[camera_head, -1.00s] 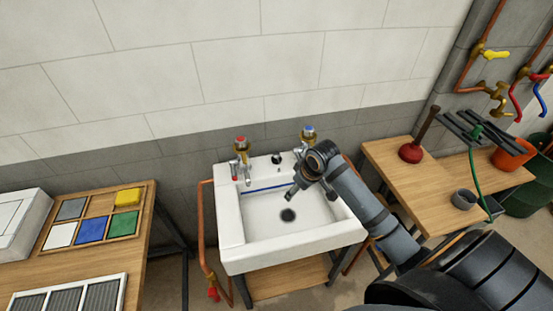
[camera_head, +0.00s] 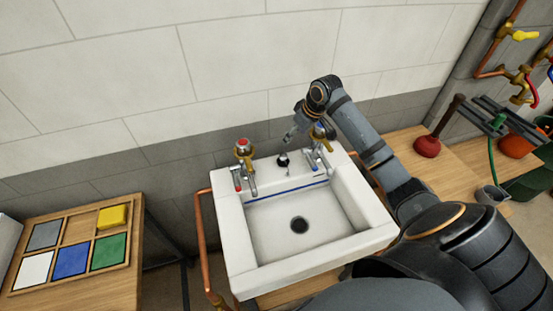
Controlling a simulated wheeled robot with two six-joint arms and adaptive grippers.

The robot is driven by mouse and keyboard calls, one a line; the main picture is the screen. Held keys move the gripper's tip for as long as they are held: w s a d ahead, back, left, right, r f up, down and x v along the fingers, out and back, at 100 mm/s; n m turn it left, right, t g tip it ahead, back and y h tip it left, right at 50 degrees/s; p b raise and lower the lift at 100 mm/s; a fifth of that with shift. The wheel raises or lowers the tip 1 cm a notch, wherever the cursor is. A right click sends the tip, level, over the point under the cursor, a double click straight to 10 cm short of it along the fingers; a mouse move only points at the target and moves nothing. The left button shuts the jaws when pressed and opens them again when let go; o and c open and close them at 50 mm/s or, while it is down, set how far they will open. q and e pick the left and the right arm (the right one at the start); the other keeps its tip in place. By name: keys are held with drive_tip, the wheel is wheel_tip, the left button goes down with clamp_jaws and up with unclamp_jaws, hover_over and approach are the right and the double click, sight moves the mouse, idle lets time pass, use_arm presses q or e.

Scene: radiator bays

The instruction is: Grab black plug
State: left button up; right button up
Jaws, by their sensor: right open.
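The black plug (camera_head: 283,159) sits on the back ledge of the white sink (camera_head: 236,243), between the red-topped tap (camera_head: 244,160) and the blue-marked tap (camera_head: 318,152). My right gripper (camera_head: 291,135) is open and empty. In the picture it shows just above and slightly right of the plug, apart from it, with its tips toward the lower left. How far it is from the plug in depth I cannot tell. The dark drain hole (camera_head: 299,225) in the basin is uncovered. My left gripper is out of view.
A wooden tray with coloured sponges (camera_head: 70,260) lies on a table at the left. At the right, a wooden bench (camera_head: 462,157) holds a red plunger (camera_head: 428,146) and a grey cup (camera_head: 491,195). Copper pipes run beside the sink. The basin is empty.

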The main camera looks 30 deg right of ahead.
drive_tip(key=b, duration=0.4)
approach(285, 156)
drive_tip(key=x, duration=0.5)
drive_tip(key=shift+s+d+f, duration=0.15)
drive_tip(key=shift+s+d, duration=0.05)
drive_tip(key=shift+s, duration=0.05)
drive_tip(key=shift+w+f, duration=0.15)
drive_tip(key=shift+f, duration=0.15)
drive_tip(key=shift+w+a+f+p, duration=0.15)
drive_tip(key=shift+f+p, duration=0.1)
drive_tip(key=shift+p, duration=0.15)
drive_tip(key=x, duration=0.4)
drive_tip(key=shift+w+a+f+p, duration=0.2)
drive_tip(key=shift+w+p, duration=0.05)
drive_tip(key=shift+p, duration=0.05)
drive_tip(key=shift+s, duration=0.1)
drive_tip(key=shift+c, duration=0.8)
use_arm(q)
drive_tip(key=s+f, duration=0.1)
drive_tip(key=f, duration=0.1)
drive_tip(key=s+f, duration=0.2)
use_arm(e)
drive_tip(key=c, duration=1.1)
drive_tip(key=shift+o, duration=0.2)
drive_tip(key=shift+r, duration=0.15)
